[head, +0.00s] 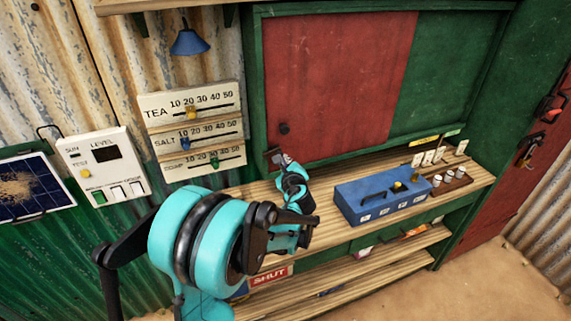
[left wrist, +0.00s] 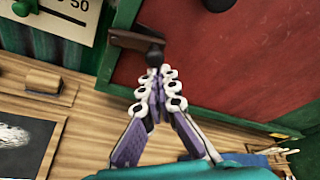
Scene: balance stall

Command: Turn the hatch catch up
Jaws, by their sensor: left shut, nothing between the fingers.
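The hatch catch (head: 272,153) is a small dark brown bar at the lower left corner of the red hatch panel (head: 340,75). In the left wrist view the catch (left wrist: 132,40) lies roughly sideways across the green frame edge, with a dark round end at its right. My left gripper (head: 284,160) is shut and empty, just at the catch. In the left wrist view its fingertips (left wrist: 155,68) meet right below the dark end; I cannot tell whether they touch it. My right gripper is not in view.
A black knob (head: 284,128) sits on the panel above the catch. The wooden counter (head: 330,170) runs below the hatch. A blue box (head: 383,195) stands on it to the right. The slider boards (head: 192,125) hang on the wall at left.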

